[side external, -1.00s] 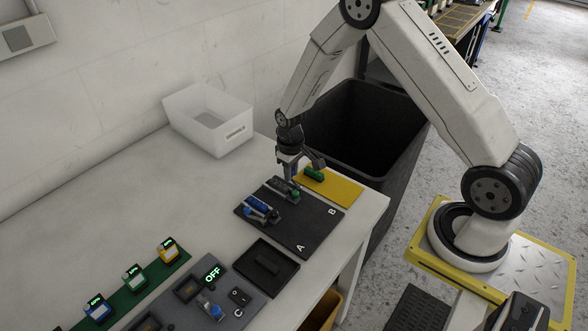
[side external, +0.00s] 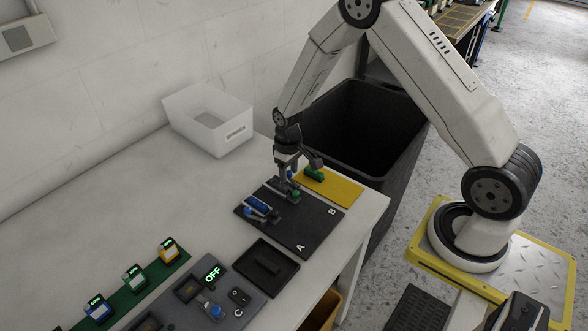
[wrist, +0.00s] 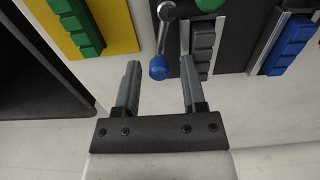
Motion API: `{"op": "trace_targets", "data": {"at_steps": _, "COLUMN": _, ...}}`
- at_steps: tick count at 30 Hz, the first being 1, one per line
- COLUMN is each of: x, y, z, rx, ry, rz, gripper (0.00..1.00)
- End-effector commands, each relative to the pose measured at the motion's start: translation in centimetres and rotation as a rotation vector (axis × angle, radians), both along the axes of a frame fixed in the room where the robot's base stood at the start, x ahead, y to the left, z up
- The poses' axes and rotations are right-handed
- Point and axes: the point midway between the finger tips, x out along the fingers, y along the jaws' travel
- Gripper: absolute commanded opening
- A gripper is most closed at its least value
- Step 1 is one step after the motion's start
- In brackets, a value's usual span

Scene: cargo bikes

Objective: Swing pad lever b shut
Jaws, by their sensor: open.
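Pad lever b (wrist: 162,38) is a silver arm with a blue knob (wrist: 158,68) in the wrist view. It stands out to the left of a grey pad (wrist: 203,42) in a metal-edged holder, not across it. My gripper (wrist: 160,64) is open, and the blue knob appears between its fingertips; I cannot tell if either finger touches it.
On the A half is a blue pad (side external: 257,205) with its own lever. A yellow mat (side external: 345,192) with a green pad (side external: 314,174) lies beside the board. A black tray (side external: 282,280), a control panel and a white bin (side external: 190,117) are also on the table.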

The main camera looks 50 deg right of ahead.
Motion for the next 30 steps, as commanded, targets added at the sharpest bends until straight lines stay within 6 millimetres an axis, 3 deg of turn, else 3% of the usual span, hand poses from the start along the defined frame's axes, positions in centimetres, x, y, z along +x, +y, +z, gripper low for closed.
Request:
{"op": "trace_targets", "data": {"at_steps": 16, "x": 0.0, "y": 0.0, "z": 3.7, "rx": 0.0, "ry": -0.001, "rz": 0.0, "gripper": 0.53}}
{"op": "trace_targets", "data": {"at_steps": 30, "x": 0.0, "y": 0.0, "z": 4.6, "rx": 0.0, "ry": -0.001, "rz": 0.0, "gripper": 0.53}}
